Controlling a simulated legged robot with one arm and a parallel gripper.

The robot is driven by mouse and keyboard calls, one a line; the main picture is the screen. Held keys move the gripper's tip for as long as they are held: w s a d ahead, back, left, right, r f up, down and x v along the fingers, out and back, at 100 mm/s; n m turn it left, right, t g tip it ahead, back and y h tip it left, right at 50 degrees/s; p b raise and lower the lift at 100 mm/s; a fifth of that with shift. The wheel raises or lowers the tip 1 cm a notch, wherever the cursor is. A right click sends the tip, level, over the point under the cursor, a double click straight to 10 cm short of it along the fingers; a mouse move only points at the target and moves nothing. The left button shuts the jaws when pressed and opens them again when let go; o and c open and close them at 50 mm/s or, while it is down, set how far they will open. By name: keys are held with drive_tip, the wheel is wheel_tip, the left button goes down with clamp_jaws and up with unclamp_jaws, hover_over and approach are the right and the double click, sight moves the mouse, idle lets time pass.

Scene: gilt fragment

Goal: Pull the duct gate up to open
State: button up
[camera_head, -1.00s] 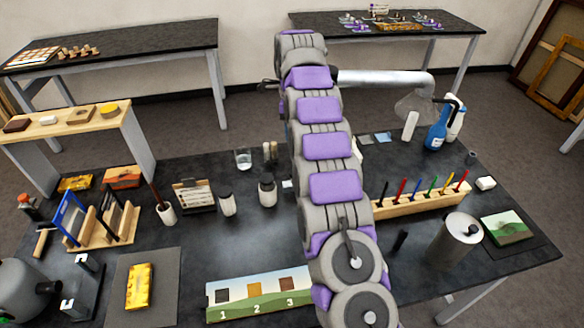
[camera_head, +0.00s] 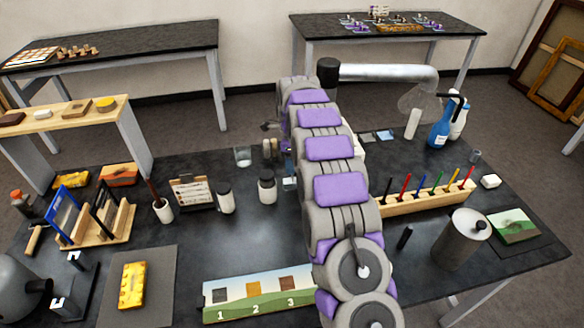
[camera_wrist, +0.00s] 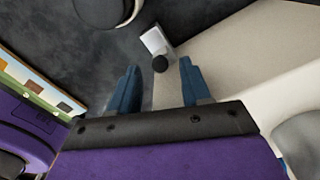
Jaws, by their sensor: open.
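A silver duct pipe (camera_head: 385,73) runs at the back of the table in the head view, with a black cylindrical end (camera_head: 327,73) at its left and a clear hood (camera_head: 418,103) at its right. I cannot clearly make out the gate itself; my arm covers part of that area. In the wrist view, my gripper (camera_wrist: 160,88) is open, its two blue fingers apart with nothing held. A dark round knob (camera_wrist: 160,63) shows just beyond and between the fingertips, beside a small pale block (camera_wrist: 155,40). I cannot tell whether they belong to the gate.
A blue bottle (camera_head: 439,134) stands near the hood. A wooden pen rack (camera_head: 425,198), a metal canister (camera_head: 461,240) and a numbered panel (camera_head: 259,294) are nearer on the table. Jars (camera_head: 267,190) stand left of my arm. A large beige surface (camera_wrist: 235,50) fills the wrist view's right side.

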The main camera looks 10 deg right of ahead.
drive_tip(key=shift+f, duration=0.9)
clamp_jaws()
drive_tip(key=shift+r, duration=0.1)
